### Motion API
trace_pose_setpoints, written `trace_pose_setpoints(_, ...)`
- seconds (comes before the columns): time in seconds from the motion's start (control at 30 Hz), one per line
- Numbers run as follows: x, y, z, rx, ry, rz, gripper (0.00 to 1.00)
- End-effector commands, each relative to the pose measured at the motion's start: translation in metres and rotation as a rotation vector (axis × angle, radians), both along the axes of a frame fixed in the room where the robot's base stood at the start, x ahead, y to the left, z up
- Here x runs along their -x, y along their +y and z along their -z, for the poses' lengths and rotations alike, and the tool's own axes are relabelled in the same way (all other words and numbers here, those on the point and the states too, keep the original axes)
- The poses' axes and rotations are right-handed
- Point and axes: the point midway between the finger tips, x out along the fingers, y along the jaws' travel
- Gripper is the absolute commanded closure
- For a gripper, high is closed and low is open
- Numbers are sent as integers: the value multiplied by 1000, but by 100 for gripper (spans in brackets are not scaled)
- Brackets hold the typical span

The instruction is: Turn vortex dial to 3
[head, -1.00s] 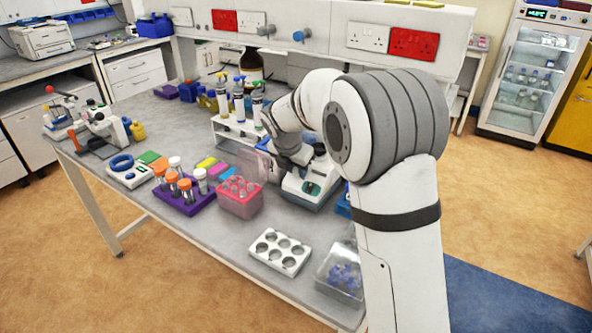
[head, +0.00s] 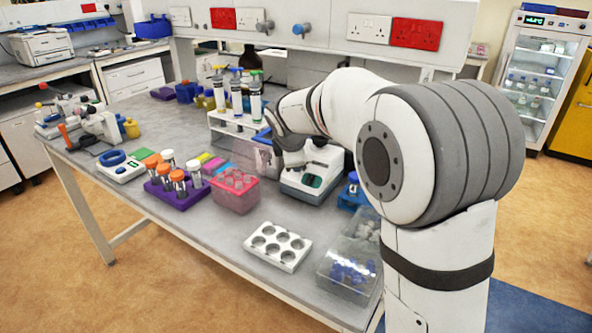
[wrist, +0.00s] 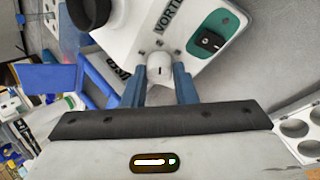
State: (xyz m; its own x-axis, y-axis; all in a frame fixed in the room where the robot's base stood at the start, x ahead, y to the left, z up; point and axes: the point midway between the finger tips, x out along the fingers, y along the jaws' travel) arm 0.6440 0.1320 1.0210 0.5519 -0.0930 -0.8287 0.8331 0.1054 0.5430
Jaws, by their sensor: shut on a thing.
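The vortex mixer (head: 318,182) is a white box with a teal panel on the bench, partly hidden by my arm in the head view. In the wrist view its body (wrist: 150,25) shows "VORTEX" lettering and a black cup (wrist: 90,10). The white dial (wrist: 160,66) has a small dark mark. My gripper's blue fingers (wrist: 160,88) are shut on the dial, one on each side. A teal switch panel (wrist: 220,38) with a black rocker lies right of the dial. I cannot read any dial numbers. In the head view the fingertips are not clear.
Left of the mixer stand a pink tube box (head: 236,190) and a purple rack (head: 178,198). In front are a white well plate (head: 278,246) and a clear bin (head: 350,262). Bare bench shows at the front left.

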Motion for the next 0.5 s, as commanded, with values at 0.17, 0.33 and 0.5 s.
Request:
trace_pose_setpoints(0.17, 1, 0, 8, -82, -56, 133, 97)
trace_pose_setpoints(0.33, 1, 0, 9, -163, -109, 260, 97)
trace_pose_setpoints(0.5, 2, 0, 9, -243, -162, 389, 97)
